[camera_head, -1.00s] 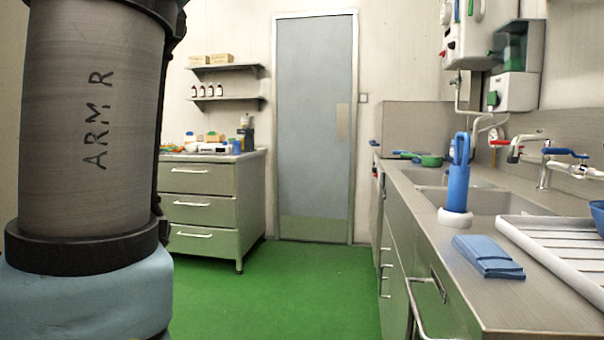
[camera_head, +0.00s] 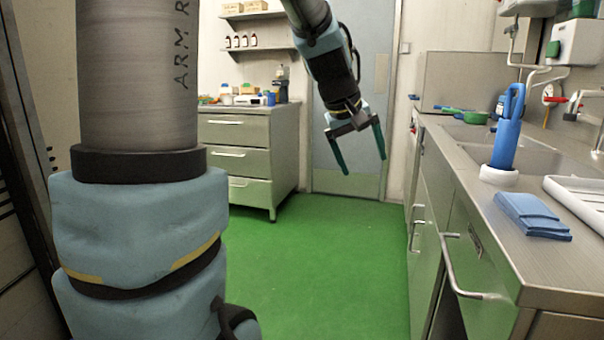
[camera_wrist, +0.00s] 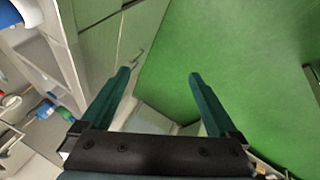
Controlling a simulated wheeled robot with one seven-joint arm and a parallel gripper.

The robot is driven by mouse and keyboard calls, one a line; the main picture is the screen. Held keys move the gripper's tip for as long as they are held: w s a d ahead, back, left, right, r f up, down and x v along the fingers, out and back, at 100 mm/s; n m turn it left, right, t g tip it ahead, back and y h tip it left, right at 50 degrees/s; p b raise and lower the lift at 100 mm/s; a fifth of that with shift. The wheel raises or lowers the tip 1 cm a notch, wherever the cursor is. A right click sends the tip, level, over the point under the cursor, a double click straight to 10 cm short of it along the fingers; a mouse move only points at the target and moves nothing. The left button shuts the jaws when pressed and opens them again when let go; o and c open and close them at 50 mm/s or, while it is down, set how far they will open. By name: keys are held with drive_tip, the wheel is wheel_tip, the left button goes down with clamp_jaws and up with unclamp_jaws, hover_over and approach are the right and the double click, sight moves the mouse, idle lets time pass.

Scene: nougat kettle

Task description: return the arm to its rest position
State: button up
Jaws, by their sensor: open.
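My gripper (camera_head: 359,150) hangs in the air over the green floor, in front of the grey-blue door in the head view. Its two green fingers are spread apart with nothing between them. In the wrist view my gripper (camera_wrist: 160,82) is also open and empty, with the green floor and cabinet fronts beyond the fingers. My arm comes down into the head view from the top, and a large part of it fills the left side.
The steel sink counter (camera_head: 480,190) runs along the right, with a folded blue cloth (camera_head: 532,215) and a blue object in a white holder (camera_head: 499,174). A drawer cabinet (camera_head: 262,140) stands at the back left. The green floor (camera_head: 330,260) between is clear.

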drive_tip(key=s+a+f+m+g+y, duration=0.1)
drive_tip(key=s+a+f+y, duration=0.1)
drive_tip(key=s+a+f, duration=0.55)
drive_tip(key=s+a+f+m+g+y, duration=0.15)
drive_tip(key=s+a+f, duration=0.25)
drive_tip(key=a+f, duration=0.65)
wheel_tip(320, 180, up, 17)
drive_tip(key=a+p, duration=0.1)
drive_tip(key=p, duration=1.4)
drive_tip(key=shift+s+a+f+y, duration=0.2)
drive_tip(key=shift+a+y, duration=0.1)
drive_tip(key=shift+y, duration=0.15)
